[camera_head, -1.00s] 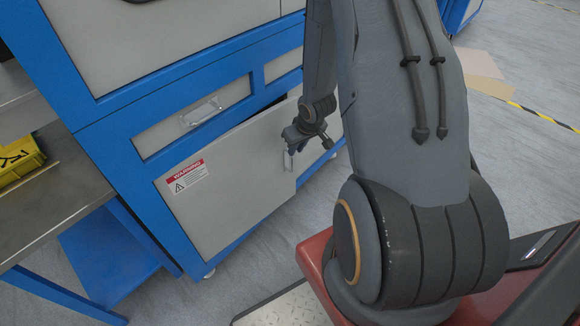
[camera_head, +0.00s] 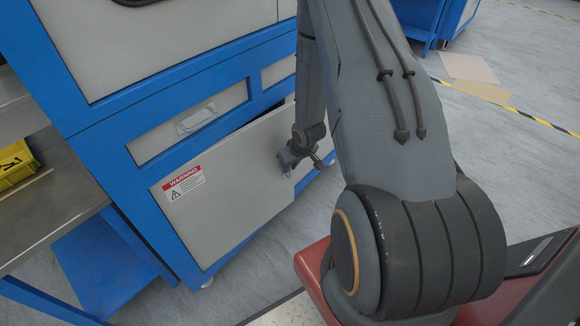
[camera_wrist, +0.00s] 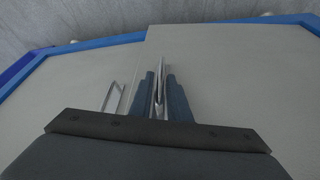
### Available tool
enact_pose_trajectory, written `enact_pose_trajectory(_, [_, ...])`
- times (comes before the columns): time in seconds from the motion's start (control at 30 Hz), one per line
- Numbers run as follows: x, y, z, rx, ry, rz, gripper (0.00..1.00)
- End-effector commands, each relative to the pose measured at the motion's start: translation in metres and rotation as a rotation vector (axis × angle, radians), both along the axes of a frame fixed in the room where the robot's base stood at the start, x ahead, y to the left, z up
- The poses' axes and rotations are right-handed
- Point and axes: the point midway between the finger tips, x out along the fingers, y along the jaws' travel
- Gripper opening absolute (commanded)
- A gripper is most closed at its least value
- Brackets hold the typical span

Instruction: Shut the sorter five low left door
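The low left door (camera_head: 225,190) is a grey panel with a red and white warning label, low on the blue sorter. It stands ajar, with a dark gap above its top right corner. My gripper (camera_head: 300,158) is at the door's right edge. In the wrist view, my gripper (camera_wrist: 160,92) has its two dark fingers close together around the upright metal door handle (camera_wrist: 160,75). The handle is partly hidden between the fingers. The door face (camera_wrist: 230,75) fills the right of the wrist view.
A drawer (camera_head: 190,122) sits above the door. A second handle (camera_wrist: 113,97) on the neighbouring panel (camera_wrist: 75,90) is beside my fingers. A metal table (camera_head: 60,200) with a yellow bin (camera_head: 15,166) stands at the left. Open floor (camera_head: 480,140) lies at the right.

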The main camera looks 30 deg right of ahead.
Motion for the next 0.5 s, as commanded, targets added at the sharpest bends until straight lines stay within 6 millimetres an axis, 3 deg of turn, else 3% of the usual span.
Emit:
enact_pose_trajectory(0.07, [0.0,0.0,0.0002,0.0,0.0,0.0,0.16])
enact_pose_trajectory(0.2, [0.0001,0.0,0.0004,0.0,0.0,0.0,0.0])
enact_pose_trajectory(0.5, [0.0001,-0.0002,0.0006,0.0,0.0,0.0,0.0])
